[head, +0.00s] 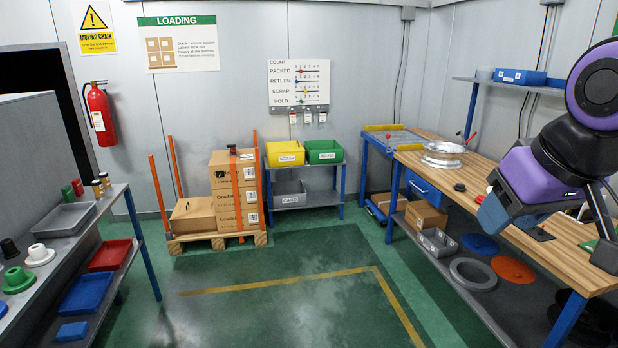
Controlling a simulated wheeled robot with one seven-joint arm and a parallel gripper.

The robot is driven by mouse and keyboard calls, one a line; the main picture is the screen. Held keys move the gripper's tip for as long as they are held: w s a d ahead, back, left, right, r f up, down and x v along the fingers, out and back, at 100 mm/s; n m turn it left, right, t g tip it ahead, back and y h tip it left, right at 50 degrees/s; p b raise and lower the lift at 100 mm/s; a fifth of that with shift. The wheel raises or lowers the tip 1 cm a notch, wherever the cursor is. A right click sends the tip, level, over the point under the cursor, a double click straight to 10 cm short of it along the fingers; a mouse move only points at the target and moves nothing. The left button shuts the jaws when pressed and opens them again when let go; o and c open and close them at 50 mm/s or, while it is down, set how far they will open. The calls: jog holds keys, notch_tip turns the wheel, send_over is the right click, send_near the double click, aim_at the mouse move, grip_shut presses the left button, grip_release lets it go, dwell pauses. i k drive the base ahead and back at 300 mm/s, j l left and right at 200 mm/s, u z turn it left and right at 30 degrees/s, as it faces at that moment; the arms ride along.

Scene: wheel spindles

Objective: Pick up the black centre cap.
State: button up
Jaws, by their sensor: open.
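A small black disc-like piece (460,187), which looks like the black centre cap, lies on the wooden workbench (500,196) at the right, in front of a silver wheel rim (442,152). It is too small to make out in detail. My purple and black arm reaches in from the right edge over the bench. My gripper (606,248) shows only in part at the right edge, dark, open and apart from the small black piece. Nothing shows held in the visible part. My arm hides part of the bench.
A flat black plate (540,234) lies on the bench nearer to me. A lower shelf holds a grey ring (473,274), an orange disc (513,269) and a blue disc (479,243). The left shelf carries spools and trays. The green floor (290,300) between is clear.

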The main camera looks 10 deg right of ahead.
aim_at(458, 187)
jog(key=i+z, duration=0.15)
jog(key=i, duration=0.45)
jog(key=i+z, duration=0.15)
jog(key=i, duration=0.45)
jog(key=i+j+z, duration=0.1)
jog(key=i, duration=0.5)
jog(key=i+l+z, duration=0.1)
jog(key=i+z, duration=0.3)
jog(key=i, duration=0.35)
jog(key=i+j+z, duration=0.15)
jog(key=i+z, duration=0.25)
jog(key=i, duration=0.3)
